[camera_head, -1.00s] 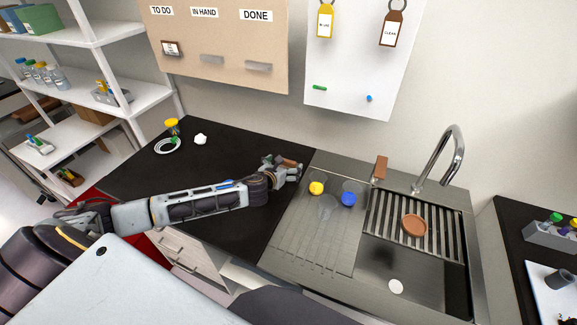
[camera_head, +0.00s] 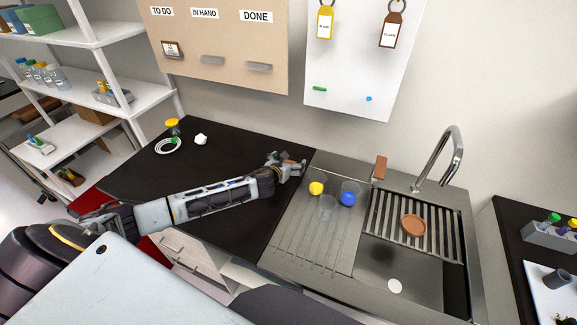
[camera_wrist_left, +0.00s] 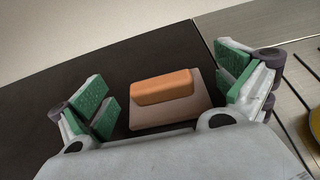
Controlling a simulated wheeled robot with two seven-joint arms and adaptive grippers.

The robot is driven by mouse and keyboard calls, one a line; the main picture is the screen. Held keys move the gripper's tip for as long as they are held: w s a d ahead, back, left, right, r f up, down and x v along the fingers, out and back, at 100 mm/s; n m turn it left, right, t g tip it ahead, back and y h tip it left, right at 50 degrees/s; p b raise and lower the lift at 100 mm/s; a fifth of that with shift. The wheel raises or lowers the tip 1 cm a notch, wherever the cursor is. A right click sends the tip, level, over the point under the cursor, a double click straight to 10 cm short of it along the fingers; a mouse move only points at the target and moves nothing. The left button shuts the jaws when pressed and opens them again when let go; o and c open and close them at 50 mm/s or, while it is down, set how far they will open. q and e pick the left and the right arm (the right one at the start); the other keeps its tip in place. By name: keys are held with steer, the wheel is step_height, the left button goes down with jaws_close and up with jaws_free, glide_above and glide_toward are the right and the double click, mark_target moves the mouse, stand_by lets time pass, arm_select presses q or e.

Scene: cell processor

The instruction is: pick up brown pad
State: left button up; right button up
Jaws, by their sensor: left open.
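The brown pad (camera_wrist_left: 162,86) shows in the left wrist view as an orange-brown block on a flat taupe base (camera_wrist_left: 170,117), lying on the black counter. My left gripper (camera_wrist_left: 168,90) is open, with one green-padded finger on each side of the pad and clear gaps between. In the head view my left gripper (camera_head: 291,165) is over the right end of the counter and mostly hides the pad. My right gripper is not in view.
The sink unit (camera_head: 300,240) adjoins the counter at right, with clear cups holding yellow and blue items. A brown block (camera_head: 380,167) stands by the tap (camera_head: 455,150). A round brown disc (camera_head: 414,224) lies on the sink rack. The counter's middle (camera_head: 215,160) is clear.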

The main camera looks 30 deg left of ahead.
mark_target(289, 160)
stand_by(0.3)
arm_select(q)
steer(key=c, duration=0.9)
steer(key=shift+r, duration=0.1)
steer(key=shift+r, duration=4.9)
steer(key=shift+o, duration=1)
steer(key=c, duration=0.7)
